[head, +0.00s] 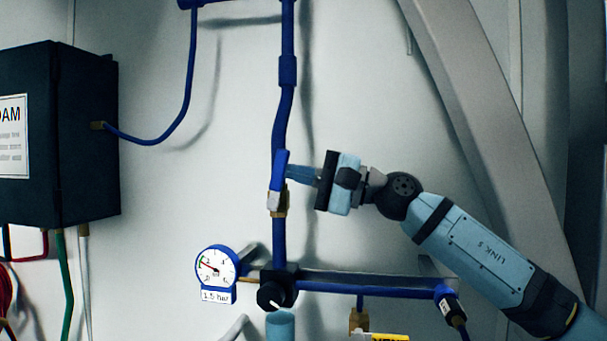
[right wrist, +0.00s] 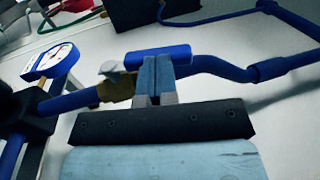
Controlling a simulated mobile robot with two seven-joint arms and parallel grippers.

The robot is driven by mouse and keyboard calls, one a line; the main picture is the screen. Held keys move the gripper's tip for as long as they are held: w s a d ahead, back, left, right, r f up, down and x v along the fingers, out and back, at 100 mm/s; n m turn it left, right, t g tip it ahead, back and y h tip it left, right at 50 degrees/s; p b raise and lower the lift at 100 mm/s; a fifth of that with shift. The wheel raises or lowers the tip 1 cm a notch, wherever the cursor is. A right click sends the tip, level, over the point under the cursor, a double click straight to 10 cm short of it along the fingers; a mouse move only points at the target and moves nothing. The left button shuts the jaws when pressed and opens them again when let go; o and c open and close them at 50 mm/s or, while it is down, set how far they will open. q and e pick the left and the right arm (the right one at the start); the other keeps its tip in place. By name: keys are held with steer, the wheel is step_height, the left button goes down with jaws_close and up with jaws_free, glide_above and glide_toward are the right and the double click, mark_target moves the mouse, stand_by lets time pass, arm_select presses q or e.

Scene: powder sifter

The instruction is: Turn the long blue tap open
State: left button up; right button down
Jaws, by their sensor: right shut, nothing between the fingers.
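The long blue tap handle (head: 280,170) sits on a brass and silver valve (head: 278,201) in the upright blue pipe. The handle lies roughly along the pipe, slightly tilted. My right gripper (head: 290,171) comes from the right, shut and empty, with its fingertips at the handle's right side. In the right wrist view the shut fingers (right wrist: 155,75) reach up to the blue handle (right wrist: 158,54), and the brass valve (right wrist: 117,88) shows to their left. Whether the tips touch the handle is hard to tell. My left gripper is not in view.
A pressure gauge (head: 216,267) labelled 1.5 bar and a black knob (head: 276,292) are below the tap. A horizontal blue pipe (head: 370,290) runs right from there. A dark box (head: 80,140) hangs at left. A grey diagonal beam (head: 490,130) stands at right.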

steer(key=shift+a+r+h+b, duration=0.55)
steer(key=shift+a+h+b, duration=0.15)
steer(key=shift+b, duration=0.2)
steer(key=shift+w, duration=0.1)
steer(key=b+v, duration=0.4)
steer(key=v, duration=0.8)
steer(key=shift+f, duration=0.15)
